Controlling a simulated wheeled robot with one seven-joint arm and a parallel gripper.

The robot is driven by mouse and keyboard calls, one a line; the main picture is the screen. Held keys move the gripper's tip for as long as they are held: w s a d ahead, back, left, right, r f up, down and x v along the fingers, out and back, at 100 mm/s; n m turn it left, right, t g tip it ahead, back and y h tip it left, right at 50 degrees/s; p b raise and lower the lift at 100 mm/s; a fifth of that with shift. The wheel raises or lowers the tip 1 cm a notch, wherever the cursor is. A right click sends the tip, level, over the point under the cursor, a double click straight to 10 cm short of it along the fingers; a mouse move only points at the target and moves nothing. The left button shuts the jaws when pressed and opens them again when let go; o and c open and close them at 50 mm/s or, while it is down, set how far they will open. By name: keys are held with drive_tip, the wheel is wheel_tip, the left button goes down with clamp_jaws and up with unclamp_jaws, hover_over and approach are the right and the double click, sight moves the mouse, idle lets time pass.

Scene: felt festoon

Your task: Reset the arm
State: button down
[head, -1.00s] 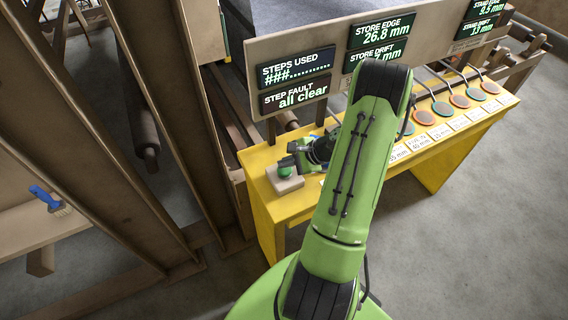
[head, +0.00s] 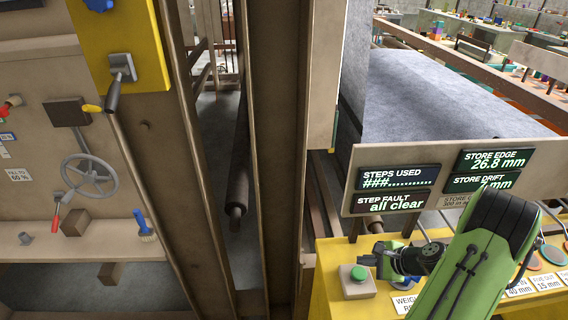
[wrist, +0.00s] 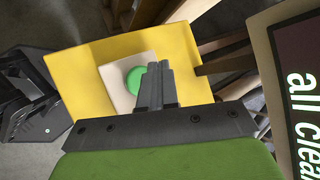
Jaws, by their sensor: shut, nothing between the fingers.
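My green arm stands at the lower right of the head view. My gripper (head: 370,260) points left, just above and beside a green button (head: 358,273) on a pale block (head: 357,287). In the wrist view my gripper's fingers (wrist: 155,70) are together with nothing between them. The green button (wrist: 132,78) shows just left of the fingertips there, partly covered by them. I cannot tell whether the fingers touch it.
The block sits at the left end of a yellow bench (head: 325,285). A display board (head: 345,205) behind it reads "all clear". Brown upright beams (head: 275,140) stand left of the bench. A handwheel (head: 90,175) and a lever (head: 118,75) are farther left.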

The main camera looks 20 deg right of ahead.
drive_tip(key=a+r+n+g+h, duration=0.1)
drive_tip(key=a+r+n+g, duration=0.3)
drive_tip(key=a+r+n, duration=0.95)
drive_tip(key=s+a+r+n+h, duration=0.1)
drive_tip(key=s+a+r+n, duration=0.3)
drive_tip(key=s, duration=0.3)
drive_tip(key=s+a+r+n+t+h, duration=0.1)
drive_tip(key=s+a+r+n, duration=0.3)
drive_tip(key=s+a+r, duration=0.2)
drive_tip(key=shift+s+r+h, duration=0.15)
drive_tip(key=shift+s+h, duration=0.25)
drive_tip(key=shift+s, duration=0.65)
drive_tip(key=shift+n, duration=0.25)
